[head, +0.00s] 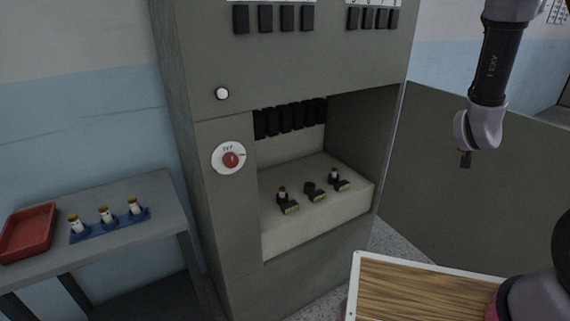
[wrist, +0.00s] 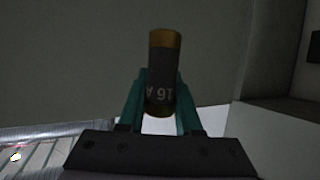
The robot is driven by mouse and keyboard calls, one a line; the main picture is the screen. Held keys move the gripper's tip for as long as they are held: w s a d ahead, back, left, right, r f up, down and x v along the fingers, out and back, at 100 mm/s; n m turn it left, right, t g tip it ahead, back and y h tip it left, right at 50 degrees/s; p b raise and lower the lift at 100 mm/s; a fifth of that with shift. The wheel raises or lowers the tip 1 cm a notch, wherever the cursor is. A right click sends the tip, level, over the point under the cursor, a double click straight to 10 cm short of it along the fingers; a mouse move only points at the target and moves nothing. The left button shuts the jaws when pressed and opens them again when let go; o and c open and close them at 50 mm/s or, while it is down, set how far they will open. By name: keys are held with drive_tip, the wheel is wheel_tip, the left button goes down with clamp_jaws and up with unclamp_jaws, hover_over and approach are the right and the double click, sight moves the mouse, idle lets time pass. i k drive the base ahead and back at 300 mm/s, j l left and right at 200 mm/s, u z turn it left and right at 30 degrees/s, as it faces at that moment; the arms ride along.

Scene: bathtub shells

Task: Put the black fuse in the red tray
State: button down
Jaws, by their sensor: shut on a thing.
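My gripper (wrist: 160,95) is shut on the black fuse (wrist: 162,70), a dark cylinder with brass-coloured ends and the marking "16 A", in the wrist view. In the head view my gripper (head: 465,160) hangs at the upper right, in front of the open cabinet door, clear of any surface; the fuse is too small to make out well there. The red tray (head: 28,232) lies on the grey side table at the far left. The part of its floor that shows looks empty. My gripper is far to the right of the tray, with the cabinet between them in the picture.
A blue rack (head: 110,226) with three white fuses stands beside the tray on the grey table (head: 165,188). The cabinet door (head: 470,205) stands open at right.

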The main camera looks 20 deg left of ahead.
sight(31, 234)
drive_tip(key=k+j+u, duration=0.1)
drive_tip(key=j, duration=0.2)
drive_tip(key=k+j, duration=0.2)
drive_tip(key=j, duration=0.15)
drive_tip(key=k+j+u, duration=0.15)
drive_tip(key=j, duration=0.2)
drive_tip(key=k+j, duration=0.15)
drive_tip(key=j, duration=0.2)
drive_tip(key=k+j+u, duration=0.15)
drive_tip(key=j, duration=0.2)
drive_tip(key=j+u, duration=0.15)
drive_tip(key=j, duration=0.75)
drive_tip(key=i+j, duration=0.2)
